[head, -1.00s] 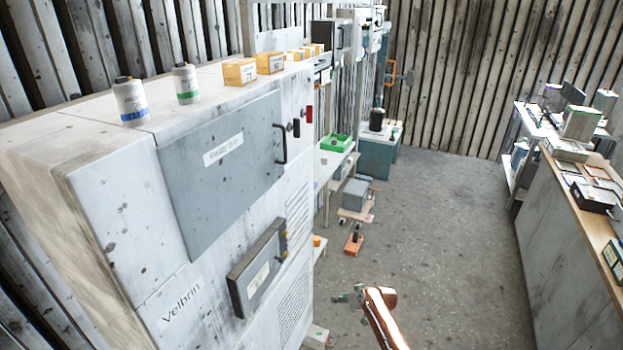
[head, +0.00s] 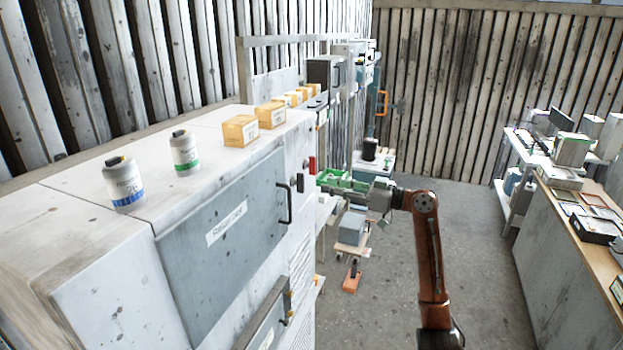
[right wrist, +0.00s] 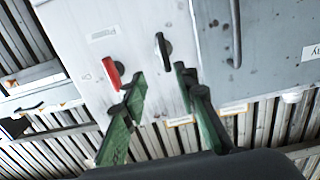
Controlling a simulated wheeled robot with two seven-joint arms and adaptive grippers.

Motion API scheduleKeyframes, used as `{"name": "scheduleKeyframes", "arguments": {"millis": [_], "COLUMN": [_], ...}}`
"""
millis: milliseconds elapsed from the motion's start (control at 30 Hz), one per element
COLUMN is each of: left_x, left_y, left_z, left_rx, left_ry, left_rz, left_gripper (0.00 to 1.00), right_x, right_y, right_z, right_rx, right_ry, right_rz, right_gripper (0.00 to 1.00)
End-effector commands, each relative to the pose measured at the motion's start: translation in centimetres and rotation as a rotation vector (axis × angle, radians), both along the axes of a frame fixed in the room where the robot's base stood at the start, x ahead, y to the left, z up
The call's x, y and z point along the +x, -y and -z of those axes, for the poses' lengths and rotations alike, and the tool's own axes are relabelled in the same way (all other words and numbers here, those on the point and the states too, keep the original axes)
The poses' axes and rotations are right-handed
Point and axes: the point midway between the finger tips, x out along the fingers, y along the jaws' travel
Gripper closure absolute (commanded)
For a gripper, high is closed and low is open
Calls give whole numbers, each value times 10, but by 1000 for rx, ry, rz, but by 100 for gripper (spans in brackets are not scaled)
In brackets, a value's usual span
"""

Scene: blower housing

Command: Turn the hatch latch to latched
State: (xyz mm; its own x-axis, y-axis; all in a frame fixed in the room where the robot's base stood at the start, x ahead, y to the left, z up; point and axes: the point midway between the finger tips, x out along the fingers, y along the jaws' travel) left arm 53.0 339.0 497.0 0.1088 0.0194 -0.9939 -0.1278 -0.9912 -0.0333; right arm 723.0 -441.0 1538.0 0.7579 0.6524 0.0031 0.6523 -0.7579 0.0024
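A black turn handle (head: 300,183) and a red turn handle (head: 312,165) sit on the right part of the grey-white cabinet's front, beside the large grey door (head: 222,215). Either could be the hatch latch; I cannot tell which. In the right wrist view, the black handle (right wrist: 163,52) and the red handle (right wrist: 113,73) lie just beyond my fingertips, with no visible contact. My right gripper (head: 326,180) points at this panel; its green fingers are spread and empty in the right wrist view (right wrist: 159,82). My left gripper is not in view.
A smaller dark-edged hatch (head: 265,325) stands out low on the cabinet. The large door has a black pull handle (head: 284,175). Bottles (head: 185,153) and yellow boxes (head: 241,131) stand on top. A bench (head: 575,235) stands at right, with open floor (head: 470,260) between.

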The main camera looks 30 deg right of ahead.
Motion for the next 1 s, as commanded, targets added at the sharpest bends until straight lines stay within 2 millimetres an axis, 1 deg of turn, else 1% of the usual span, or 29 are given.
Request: {"name": "scheduleKeyframes", "arguments": {"millis": [33, 100, 200, 333, 500, 767, 1000], "left_x": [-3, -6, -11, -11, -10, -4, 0], "left_y": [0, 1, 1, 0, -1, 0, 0], "left_z": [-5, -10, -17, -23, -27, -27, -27], "left_rx": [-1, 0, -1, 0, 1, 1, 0], "left_ry": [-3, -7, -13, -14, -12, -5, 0], "left_rz": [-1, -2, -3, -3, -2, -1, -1], "left_gripper": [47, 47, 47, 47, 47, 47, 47], "right_x": [10, 22, 36, 49, 58, 58, 57], "right_y": [-14, -27, -42, -53, -59, -59, -57], "right_z": [-3, -3, -4, -3, -1, 1, 0], "right_rx": [4, 3, 4, 4, 3, 2, 2], "right_ry": [-2, -3, -1, -2, -3, -3, -3], "right_rz": [-13, -21, -25, -23, -21, -19, -17], "right_gripper": [72, 72, 72, 72, 72, 72, 88]}}
